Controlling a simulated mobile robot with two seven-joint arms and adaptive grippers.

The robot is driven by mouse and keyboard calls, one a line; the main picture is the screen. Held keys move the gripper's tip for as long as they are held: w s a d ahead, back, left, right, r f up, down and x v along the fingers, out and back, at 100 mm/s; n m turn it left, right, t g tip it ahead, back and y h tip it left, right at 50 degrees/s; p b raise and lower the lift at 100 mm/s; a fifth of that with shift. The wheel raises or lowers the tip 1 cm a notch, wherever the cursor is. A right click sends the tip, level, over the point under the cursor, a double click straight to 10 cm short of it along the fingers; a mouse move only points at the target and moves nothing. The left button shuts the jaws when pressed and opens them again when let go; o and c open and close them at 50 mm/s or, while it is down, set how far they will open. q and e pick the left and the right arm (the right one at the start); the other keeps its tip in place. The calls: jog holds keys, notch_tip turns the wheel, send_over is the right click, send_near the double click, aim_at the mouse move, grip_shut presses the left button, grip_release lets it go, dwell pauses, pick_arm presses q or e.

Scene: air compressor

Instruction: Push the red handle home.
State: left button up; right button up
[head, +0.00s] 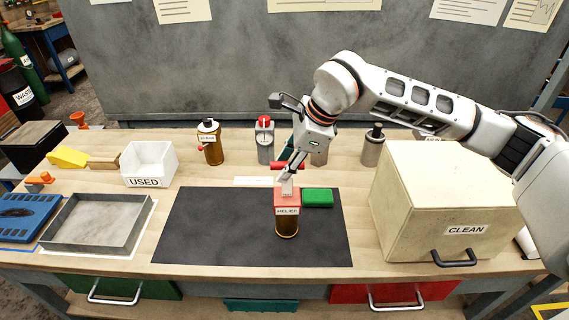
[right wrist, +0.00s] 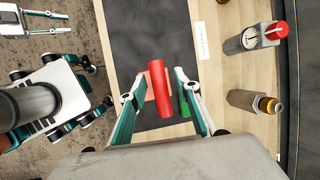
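A brass and red relief valve labelled RELIEF (head: 287,212) stands upright on the dark mat. The red handle (head: 278,165) is a bar above its red top, partly hidden by my gripper. In the right wrist view the red handle (right wrist: 158,88) is a red cylinder between my right gripper's fingers. My right gripper (head: 289,172) is over the valve, its fingers (right wrist: 159,91) apart with a gap on each side of the handle. My left gripper (right wrist: 66,24) shows only at the top left of the right wrist view, with its fingers apart and empty.
A green block (head: 318,197) lies just right of the valve on the mat (head: 200,230). The CLEAN box (head: 440,200) stands right, the USED bin (head: 148,165) and a grey tray (head: 98,222) left. Canisters, one with a gauge (head: 265,140), stand behind. The mat's left part is clear.

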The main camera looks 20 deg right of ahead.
aim_at(285, 195)
jog(key=shift+a+f, duration=0.1)
jog(key=shift+f, duration=0.2)
grip_shut()
notch_tip(285, 195, down, 6)
jog(key=b, duration=0.4)
jog(key=shift+f, duration=0.1)
grip_release()
